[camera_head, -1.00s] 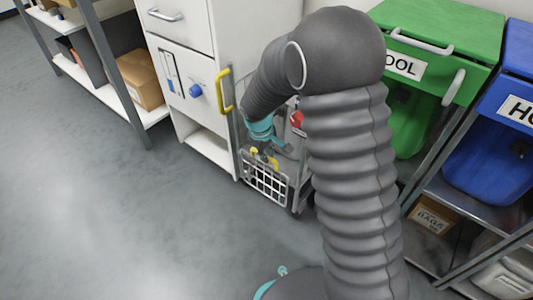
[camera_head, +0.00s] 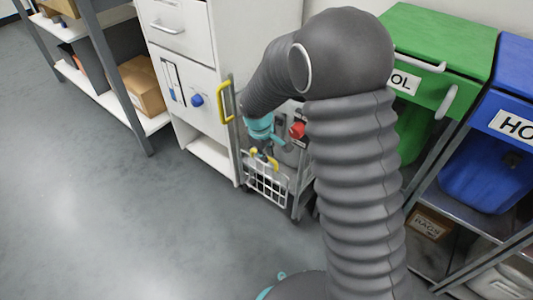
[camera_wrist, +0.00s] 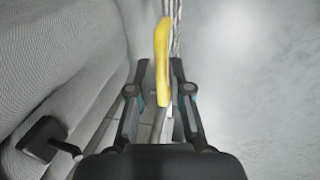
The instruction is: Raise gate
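A white wire gate (camera_head: 266,186) stands low at the front of a grey cart, beside the white cabinet. In the head view my gripper (camera_head: 264,156) is down at its top edge, partly hidden by my arm. Yellow shows at the gripper there. In the wrist view a yellow handle (camera_wrist: 163,62) stands between the two dark fingers of my gripper (camera_wrist: 161,72). The fingers are apart, with a narrow gap visible beside the handle. Contact with the handle is not clear.
A white cabinet (camera_head: 207,145) with a yellow handle (camera_head: 226,102) and a blue knob (camera_head: 197,100) stands close on the left. A red knob (camera_head: 297,130) is behind the gripper. Green (camera_head: 440,60) and blue (camera_head: 487,172) bins stand right. The floor in front is clear.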

